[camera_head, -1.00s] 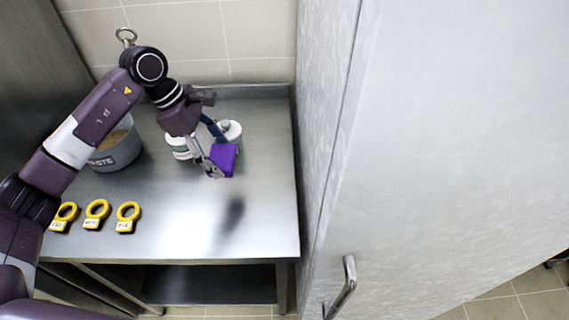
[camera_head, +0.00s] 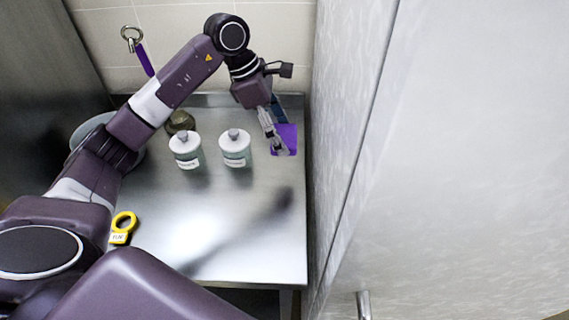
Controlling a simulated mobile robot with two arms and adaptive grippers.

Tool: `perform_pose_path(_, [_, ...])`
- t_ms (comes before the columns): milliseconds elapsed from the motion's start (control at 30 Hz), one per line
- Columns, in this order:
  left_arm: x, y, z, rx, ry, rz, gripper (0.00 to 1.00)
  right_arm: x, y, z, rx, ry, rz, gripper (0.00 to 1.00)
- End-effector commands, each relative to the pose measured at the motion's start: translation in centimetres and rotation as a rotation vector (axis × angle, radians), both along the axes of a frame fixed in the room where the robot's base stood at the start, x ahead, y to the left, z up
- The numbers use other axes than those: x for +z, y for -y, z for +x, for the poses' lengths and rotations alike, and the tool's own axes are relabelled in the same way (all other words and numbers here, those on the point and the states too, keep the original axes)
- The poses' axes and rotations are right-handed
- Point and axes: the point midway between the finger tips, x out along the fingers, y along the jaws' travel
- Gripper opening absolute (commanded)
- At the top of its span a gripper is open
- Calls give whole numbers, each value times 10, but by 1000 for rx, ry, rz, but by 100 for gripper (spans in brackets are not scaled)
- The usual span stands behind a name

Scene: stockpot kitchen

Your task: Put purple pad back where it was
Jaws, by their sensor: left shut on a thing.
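The purple pad (camera_head: 287,139) is at the right back of the steel table, close to the tall grey cabinet side. My left gripper (camera_head: 274,143) is shut on the pad, and its fingers cover the pad's left part. The pad seems held above the table, with a dark shadow on the steel in front of it. My right gripper is not in view.
A grey bin (camera_head: 84,133) is partly behind my arm. A yellow ring tag (camera_head: 122,227) lies at front left. A wall hook (camera_head: 131,38) has a purple strip (camera_head: 145,59) below. The table's front middle is clear.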

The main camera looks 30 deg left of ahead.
Motion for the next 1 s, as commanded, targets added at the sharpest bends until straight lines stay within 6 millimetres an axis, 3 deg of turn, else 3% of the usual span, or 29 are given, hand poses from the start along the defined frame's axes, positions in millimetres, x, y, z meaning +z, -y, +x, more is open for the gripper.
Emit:
perform_pose_path(100, [-32,1,-2,-1,-6,-2,42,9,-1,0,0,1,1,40])
perform_pose_path(300, [-66,1,0,0,0,-1,42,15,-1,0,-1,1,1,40])
perform_pose_path(533, [-83,1,0,-1,0,-1,42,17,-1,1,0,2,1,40])
perform_pose_path(767, [-115,1,0,-2,0,-2,42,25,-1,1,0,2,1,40])
perform_pose_path(1000, [-118,1,0,-1,2,0,42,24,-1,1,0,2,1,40])
